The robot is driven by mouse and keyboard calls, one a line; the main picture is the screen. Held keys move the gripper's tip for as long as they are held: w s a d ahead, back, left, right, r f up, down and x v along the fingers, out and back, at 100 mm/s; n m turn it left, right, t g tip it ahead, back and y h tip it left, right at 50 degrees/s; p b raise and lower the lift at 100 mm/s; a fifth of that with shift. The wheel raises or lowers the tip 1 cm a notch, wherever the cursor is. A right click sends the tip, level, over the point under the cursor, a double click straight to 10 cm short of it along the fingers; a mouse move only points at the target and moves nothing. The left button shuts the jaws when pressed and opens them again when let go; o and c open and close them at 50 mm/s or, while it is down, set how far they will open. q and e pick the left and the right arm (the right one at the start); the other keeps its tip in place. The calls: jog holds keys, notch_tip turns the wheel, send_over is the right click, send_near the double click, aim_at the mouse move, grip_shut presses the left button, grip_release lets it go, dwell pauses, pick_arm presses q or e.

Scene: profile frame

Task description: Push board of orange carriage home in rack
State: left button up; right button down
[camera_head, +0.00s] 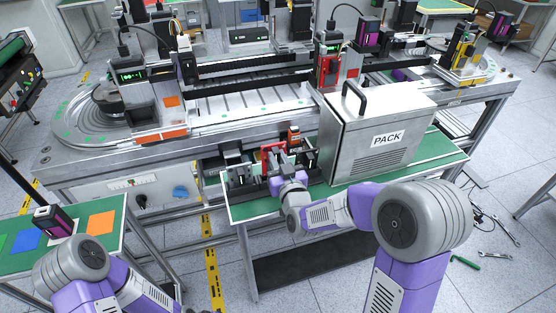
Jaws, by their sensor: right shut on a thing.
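A low rack (238,166) with dark upright parts stands on the green bench top, left of the PACK box. A small orange block (294,135), perhaps the orange carriage, shows at its right back. A red-orange piece (271,150) stands at the rack's front. My right gripper (275,168) reaches in from the right and is shut at this piece; its fingertips are small and partly hidden. I cannot make out the board's edges or how deep it sits. My left arm shows at the lower left; its gripper is out of view.
The grey PACK box (372,132) with a black handle stands close right of my right gripper. A conveyor line (240,100) with several stations runs behind. A side table (60,250) with coloured squares stands at left. Tools lie on the floor at right.

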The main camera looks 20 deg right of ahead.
jog(key=shift+b, duration=0.65)
dwell(1.3)
jog(key=shift+f+b, duration=1.25)
jog(key=shift+b, duration=0.1)
jog(key=shift+f+b, duration=0.65)
jog(key=shift+f, duration=0.3)
jog(key=c, duration=0.9)
grip_release()
jog(key=shift+c, duration=0.2)
